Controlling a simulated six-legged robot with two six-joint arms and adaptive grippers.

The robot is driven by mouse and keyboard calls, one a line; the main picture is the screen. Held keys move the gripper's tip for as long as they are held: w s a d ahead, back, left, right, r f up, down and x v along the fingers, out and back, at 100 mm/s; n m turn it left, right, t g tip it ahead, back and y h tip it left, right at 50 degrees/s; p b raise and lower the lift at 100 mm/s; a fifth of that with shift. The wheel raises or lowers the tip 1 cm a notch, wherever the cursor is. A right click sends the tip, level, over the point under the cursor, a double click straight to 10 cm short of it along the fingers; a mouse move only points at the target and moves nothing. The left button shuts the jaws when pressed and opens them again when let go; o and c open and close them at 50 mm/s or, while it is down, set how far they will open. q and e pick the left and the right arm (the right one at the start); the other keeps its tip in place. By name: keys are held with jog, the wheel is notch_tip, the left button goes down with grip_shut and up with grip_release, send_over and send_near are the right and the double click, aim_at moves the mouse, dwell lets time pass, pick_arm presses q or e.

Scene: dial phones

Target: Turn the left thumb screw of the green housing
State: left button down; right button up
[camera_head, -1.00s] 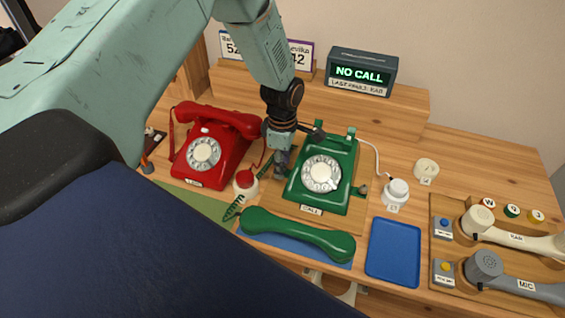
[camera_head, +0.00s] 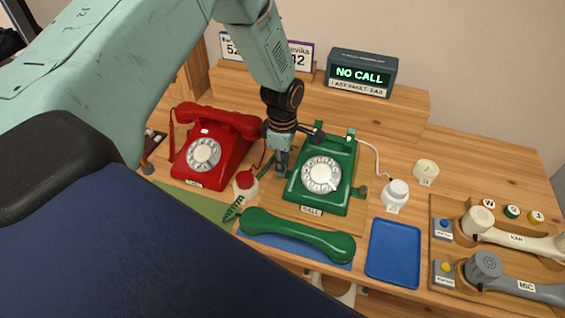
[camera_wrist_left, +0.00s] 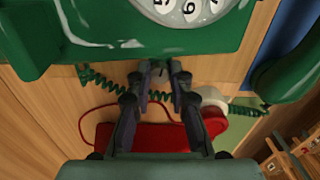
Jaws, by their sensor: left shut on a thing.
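The green phone housing (camera_head: 322,180) stands on a wooden board in the middle of the table, with a white dial on its front. Its right thumb screw (camera_head: 361,190) shows as a small dark knob at the right side. My left gripper (camera_head: 281,172) points down at the housing's left side and is shut on the left thumb screw, which its fingers mostly hide. In the left wrist view the two fingertips (camera_wrist_left: 160,72) are close together just beside the green housing (camera_wrist_left: 140,30). My right gripper is not in view.
The red phone (camera_head: 212,145) stands to the left, and a white pot with a red top (camera_head: 246,183) is near my gripper. The green handset (camera_head: 298,235) lies in front. A blue tray (camera_head: 393,250) is empty. A lit sign (camera_head: 361,73) reads NO CALL.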

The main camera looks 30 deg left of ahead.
pick_arm(q)
jog(key=shift+m, duration=0.3)
jog(key=m+p, duration=0.2)
jog(key=m, duration=0.1)
jog(key=shift+r, duration=0.1)
jog(key=m+p, duration=0.1)
jog(key=m, duration=0.4)
jog(key=shift+m, duration=0.3)
dwell(0.3)
jog(key=c, duration=1.2)
grip_release()
jog(key=shift+r, duration=3.95)
